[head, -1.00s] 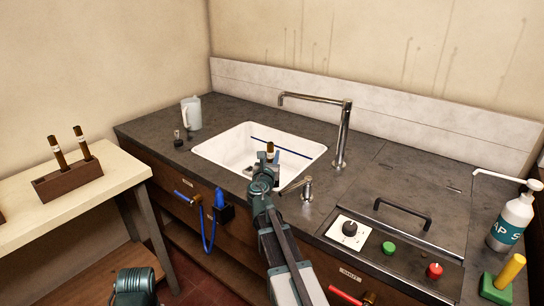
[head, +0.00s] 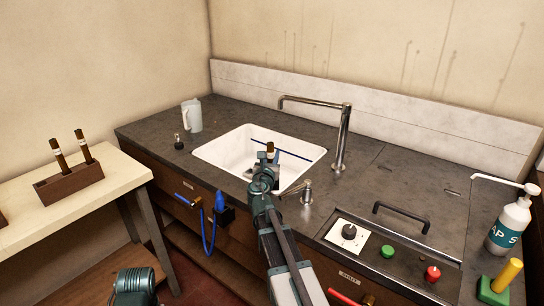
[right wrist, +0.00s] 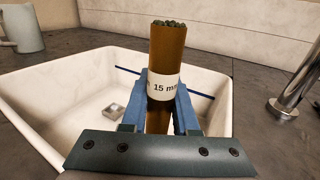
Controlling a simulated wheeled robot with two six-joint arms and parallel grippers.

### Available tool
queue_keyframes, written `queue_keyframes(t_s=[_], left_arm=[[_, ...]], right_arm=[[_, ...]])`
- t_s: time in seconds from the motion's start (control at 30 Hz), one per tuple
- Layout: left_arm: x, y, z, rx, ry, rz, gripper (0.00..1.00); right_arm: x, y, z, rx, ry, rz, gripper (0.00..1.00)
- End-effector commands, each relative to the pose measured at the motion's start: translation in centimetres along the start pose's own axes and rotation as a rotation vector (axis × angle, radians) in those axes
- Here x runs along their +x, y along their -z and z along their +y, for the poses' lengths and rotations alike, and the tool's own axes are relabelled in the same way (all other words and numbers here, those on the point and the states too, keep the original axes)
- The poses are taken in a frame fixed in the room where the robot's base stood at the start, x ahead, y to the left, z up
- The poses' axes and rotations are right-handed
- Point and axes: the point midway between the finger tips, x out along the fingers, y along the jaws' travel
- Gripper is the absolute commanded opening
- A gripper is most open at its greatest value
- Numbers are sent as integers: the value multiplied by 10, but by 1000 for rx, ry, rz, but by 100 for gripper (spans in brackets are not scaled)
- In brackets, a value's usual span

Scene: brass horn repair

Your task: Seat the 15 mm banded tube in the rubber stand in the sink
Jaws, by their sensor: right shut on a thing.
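The 15 mm banded tube (right wrist: 166,65) is brown with a white band reading "15 mm" and stands upright in the right wrist view. My right gripper (right wrist: 161,108) is shut on it just around and below the band. In the head view the tube's top (head: 270,147) shows above my right gripper (head: 265,170), over the white sink (head: 222,152). The tube's lower end is hidden by the gripper. The rubber stand cannot be made out; my gripper covers that part of the sink. An arm part of mine shows at the bottom left; my left gripper's fingers are not seen.
Two more banded tubes stand in a wooden block (head: 70,185) on the side table at left. A tap (head: 342,135) and a small lever (head: 306,192) stand right of the sink. A jug (head: 192,115) stands behind left. A metal drain (right wrist: 114,111) shows in the sink.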

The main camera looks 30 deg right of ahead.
Motion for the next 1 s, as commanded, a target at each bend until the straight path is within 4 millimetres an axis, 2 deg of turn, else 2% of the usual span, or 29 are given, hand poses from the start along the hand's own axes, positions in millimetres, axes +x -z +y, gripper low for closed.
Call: queue_keyframes(t_s=[1.0], left_arm=[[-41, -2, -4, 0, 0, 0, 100]], right_arm=[[0, -41, 0, 0, 0, 0, 0]])
